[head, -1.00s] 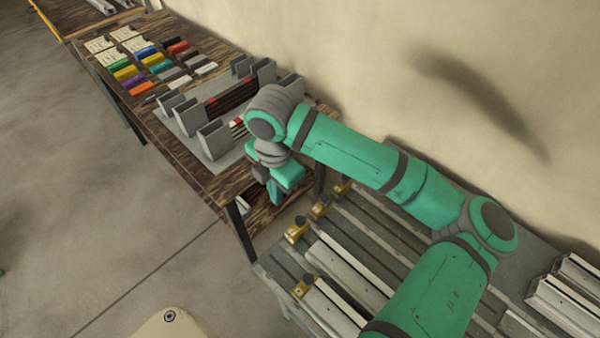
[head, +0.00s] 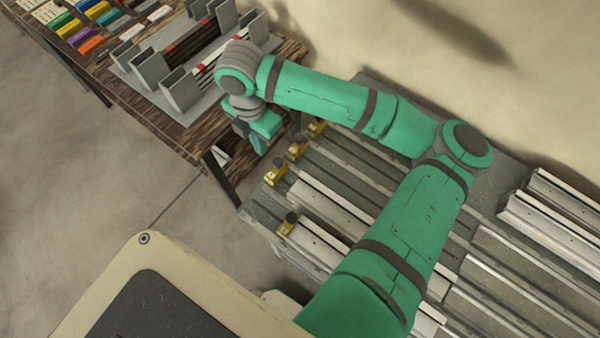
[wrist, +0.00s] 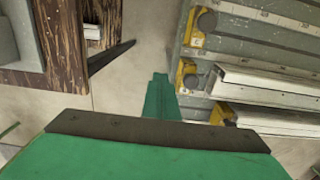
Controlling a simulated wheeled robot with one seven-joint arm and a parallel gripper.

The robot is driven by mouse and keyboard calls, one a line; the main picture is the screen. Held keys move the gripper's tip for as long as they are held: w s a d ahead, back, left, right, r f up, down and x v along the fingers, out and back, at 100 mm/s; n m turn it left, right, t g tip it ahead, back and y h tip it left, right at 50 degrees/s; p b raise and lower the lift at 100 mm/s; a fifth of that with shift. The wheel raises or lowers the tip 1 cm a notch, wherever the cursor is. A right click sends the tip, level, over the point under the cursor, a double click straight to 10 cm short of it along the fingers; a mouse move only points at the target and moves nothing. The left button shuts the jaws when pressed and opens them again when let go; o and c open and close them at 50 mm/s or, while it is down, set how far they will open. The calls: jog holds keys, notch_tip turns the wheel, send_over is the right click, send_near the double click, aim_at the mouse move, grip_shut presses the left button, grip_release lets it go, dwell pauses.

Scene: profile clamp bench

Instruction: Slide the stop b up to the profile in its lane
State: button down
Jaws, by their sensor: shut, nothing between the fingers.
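Several yellow stops with dark round knobs sit at the left end of the bench lanes. I cannot read which is stop b. In the head view they run from one near the wall (head: 317,127), through a second (head: 297,147) and a third (head: 275,174), to a front one (head: 287,224) set farther right. Three show in the wrist view. The stop in the middle there (wrist: 187,76) has a pale profile (wrist: 270,82) to its right, with a small gap. My gripper (head: 260,148) is shut and empty, above the left end of the bench; its fingertips (wrist: 160,78) point down over the floor gap.
The grey lane bench (head: 350,155) carries more pale profiles, with others (head: 555,205) at its right. A wooden table (head: 195,150) with a grey slotted rack (head: 150,85) stands left, separated by a floor gap. The wall closes off the back.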

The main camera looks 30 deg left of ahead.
jog(key=shift+s+d+f, duration=0.1)
jog(key=shift+d+f, duration=0.25)
jog(key=shift+d, duration=1.05)
jog(key=shift+s+d+f, duration=0.1)
jog(key=shift+d+f, duration=0.3)
jog(key=shift+d, duration=1.05)
jog(key=shift+s+d+f, duration=0.1)
jog(key=shift+d+f, duration=0.25)
jog(key=shift+d, duration=1.6)
jog(key=shift+a, duration=0.15)
jog(key=shift+a, duration=0.7)
notch_tip(320, 180, up, 7)
